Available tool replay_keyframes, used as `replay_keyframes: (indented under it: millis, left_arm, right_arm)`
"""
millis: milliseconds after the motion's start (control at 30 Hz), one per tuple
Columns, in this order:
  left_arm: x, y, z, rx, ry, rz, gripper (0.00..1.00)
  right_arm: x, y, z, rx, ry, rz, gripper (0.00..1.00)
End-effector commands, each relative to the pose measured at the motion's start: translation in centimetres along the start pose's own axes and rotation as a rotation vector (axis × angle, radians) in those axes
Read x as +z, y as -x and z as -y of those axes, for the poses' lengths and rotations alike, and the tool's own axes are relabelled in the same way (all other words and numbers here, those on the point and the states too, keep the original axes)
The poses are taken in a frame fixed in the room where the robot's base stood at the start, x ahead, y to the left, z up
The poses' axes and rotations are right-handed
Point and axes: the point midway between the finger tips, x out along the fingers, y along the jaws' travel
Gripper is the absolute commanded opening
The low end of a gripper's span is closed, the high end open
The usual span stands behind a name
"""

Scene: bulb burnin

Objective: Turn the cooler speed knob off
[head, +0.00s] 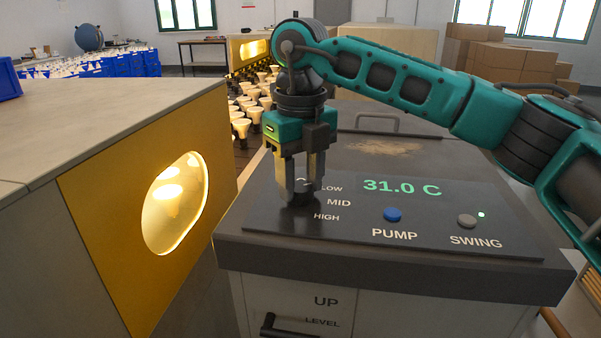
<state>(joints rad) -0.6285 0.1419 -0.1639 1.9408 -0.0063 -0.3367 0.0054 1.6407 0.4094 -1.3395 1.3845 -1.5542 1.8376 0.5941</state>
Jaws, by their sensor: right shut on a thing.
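The cooler (400,270) stands in front of me with a dark sloped control panel on top. The dark speed knob (301,197) is at the panel's left, beside the labels LOW, MID and HIGH. My right gripper (303,190) points down over the knob and is shut on it. The fingers hide most of the knob, so I cannot tell which setting it points to. My left gripper is not in view.
A cabinet (110,120) with a yellow front and a glowing oval window stands close on the left. Rows of lit bulbs (241,126) lie behind the gap. Blue crates (100,88) are at the far left, and cardboard boxes (505,62) are at the back right.

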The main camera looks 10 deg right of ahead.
Motion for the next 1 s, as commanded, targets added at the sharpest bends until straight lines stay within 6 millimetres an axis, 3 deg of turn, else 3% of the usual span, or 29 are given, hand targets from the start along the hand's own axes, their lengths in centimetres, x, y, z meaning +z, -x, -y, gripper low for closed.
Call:
replay_keyframes:
  millis: [600, 1000]
  left_arm:
    - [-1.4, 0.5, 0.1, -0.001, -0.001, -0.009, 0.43]
    - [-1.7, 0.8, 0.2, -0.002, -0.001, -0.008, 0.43]
  right_arm:
    - [0.1, 0.2, 0.1, -0.001, 0.581, 0.004, 0.13]
    - [0.1, 0.2, 0.1, -0.001, 0.876, 0.005, 0.13]
